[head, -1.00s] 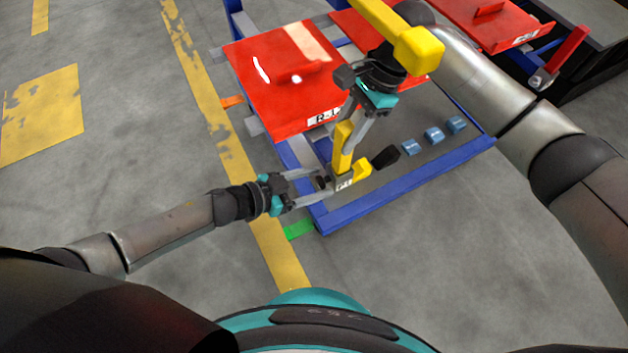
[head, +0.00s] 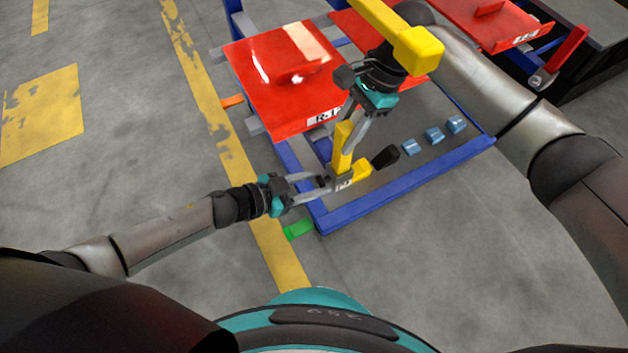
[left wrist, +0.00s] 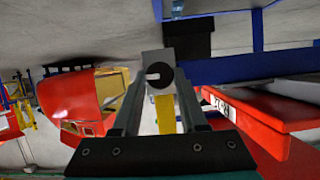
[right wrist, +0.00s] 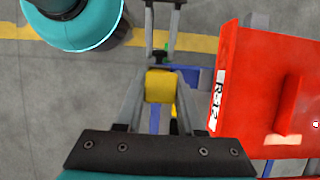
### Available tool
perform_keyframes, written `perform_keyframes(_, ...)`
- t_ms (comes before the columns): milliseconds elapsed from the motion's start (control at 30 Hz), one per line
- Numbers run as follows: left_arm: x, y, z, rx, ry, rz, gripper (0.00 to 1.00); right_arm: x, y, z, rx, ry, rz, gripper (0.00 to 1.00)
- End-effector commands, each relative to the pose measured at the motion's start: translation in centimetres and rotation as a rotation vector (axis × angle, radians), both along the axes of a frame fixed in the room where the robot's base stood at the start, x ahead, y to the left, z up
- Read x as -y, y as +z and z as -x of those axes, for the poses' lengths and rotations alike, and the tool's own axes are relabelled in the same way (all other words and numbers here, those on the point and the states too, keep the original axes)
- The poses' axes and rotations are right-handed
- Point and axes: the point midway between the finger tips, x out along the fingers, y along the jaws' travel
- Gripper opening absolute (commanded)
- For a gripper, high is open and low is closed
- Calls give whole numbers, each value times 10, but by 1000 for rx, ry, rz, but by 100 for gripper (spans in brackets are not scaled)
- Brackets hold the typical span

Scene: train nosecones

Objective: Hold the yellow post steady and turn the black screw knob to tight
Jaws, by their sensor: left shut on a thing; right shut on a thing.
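The yellow post (head: 343,149) stands upright at the near-left corner of the blue frame. My right gripper (head: 347,127) comes down from above and is shut on the post's upper part; the post's top (right wrist: 159,86) shows between its fingers in the right wrist view. The black screw knob (head: 322,181) sits low on the left side of the post's grey base. My left gripper (head: 325,187) reaches in from the left and is shut on the knob. In the left wrist view the round dark knob face (left wrist: 159,74) with a white mark lies between the fingertips.
A red panel (head: 282,85) marked R-1 stands on the blue frame (head: 380,198) just behind the post. A black block (head: 385,156) and several small blue blocks (head: 433,135) lie to the right. A green tab (head: 299,230) sticks out at the near corner. The floor in front is clear.

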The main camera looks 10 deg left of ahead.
Motion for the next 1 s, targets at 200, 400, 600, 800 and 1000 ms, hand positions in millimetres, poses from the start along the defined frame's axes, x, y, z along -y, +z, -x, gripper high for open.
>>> perform_keyframes(200,2,0,2,99,2,-70,0,0,1,0,0,1,-2,0)
perform_keyframes(400,3,-1,3,239,5,-172,0,0,1,0,1,1,-1,0)
perform_keyframes(600,4,-2,5,392,6,-283,0,0,1,0,1,1,-1,0)
perform_keyframes(800,5,-3,5,545,8,-394,0,0,1,0,0,1,-2,0)
perform_keyframes(1000,5,-4,6,699,8,-507,0,0,1,0,0,1,-2,0)
